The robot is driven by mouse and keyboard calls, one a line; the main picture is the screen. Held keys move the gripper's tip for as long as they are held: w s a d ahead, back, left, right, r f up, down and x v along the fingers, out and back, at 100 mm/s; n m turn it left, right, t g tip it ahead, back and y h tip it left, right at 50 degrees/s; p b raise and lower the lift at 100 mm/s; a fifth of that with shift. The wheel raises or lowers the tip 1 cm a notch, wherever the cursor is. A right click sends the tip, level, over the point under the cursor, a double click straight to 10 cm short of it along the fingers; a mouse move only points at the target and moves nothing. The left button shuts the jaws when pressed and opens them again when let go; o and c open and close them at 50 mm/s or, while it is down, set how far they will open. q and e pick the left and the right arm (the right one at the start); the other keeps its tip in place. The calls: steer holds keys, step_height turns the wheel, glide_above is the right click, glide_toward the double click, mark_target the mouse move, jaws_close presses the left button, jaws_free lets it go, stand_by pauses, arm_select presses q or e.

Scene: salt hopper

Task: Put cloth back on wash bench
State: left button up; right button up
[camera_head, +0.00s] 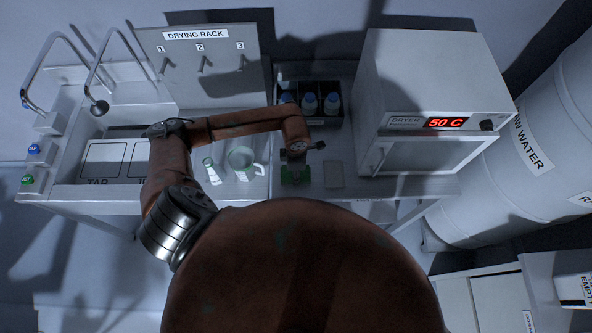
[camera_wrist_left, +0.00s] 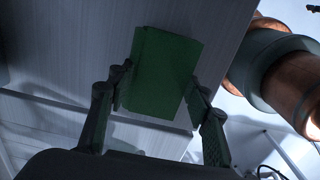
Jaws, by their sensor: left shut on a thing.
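My left gripper (camera_head: 294,177) reaches over the bench from the left and points down near its front edge. It is shut on a green cloth (camera_wrist_left: 165,75), a folded rectangle between the two fingers in the left wrist view. In the head view only a small green part of the cloth (camera_head: 297,180) shows below the gripper. The wash bench (camera_head: 110,205) with a sink and taps stands at the left. In the wrist view the cloth is over or on the pale bench top; I cannot tell whether it touches. My right gripper is not in view.
A beaker (camera_head: 243,163) and a flask (camera_head: 211,171) stand left of the gripper. A flat grey pad (camera_head: 334,175) lies just right of it. A dark crate of bottles (camera_head: 320,104) is behind, and a dryer (camera_head: 430,95) stands right. A drying rack (camera_head: 205,65) rises behind.

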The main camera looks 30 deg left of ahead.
arm_select(q)
steer(key=shift+f, duration=0.1)
steer(key=shift+f+b, duration=0.15)
steer(key=shift+b, duration=0.15)
steer(key=o, duration=1.1)
steer(key=shift+r+p, duration=0.3)
step_height(320, 180, up, 12)
steer(key=b, duration=0.2)
steer(key=shift+b, duration=0.3)
steer(key=shift+f, duration=0.1)
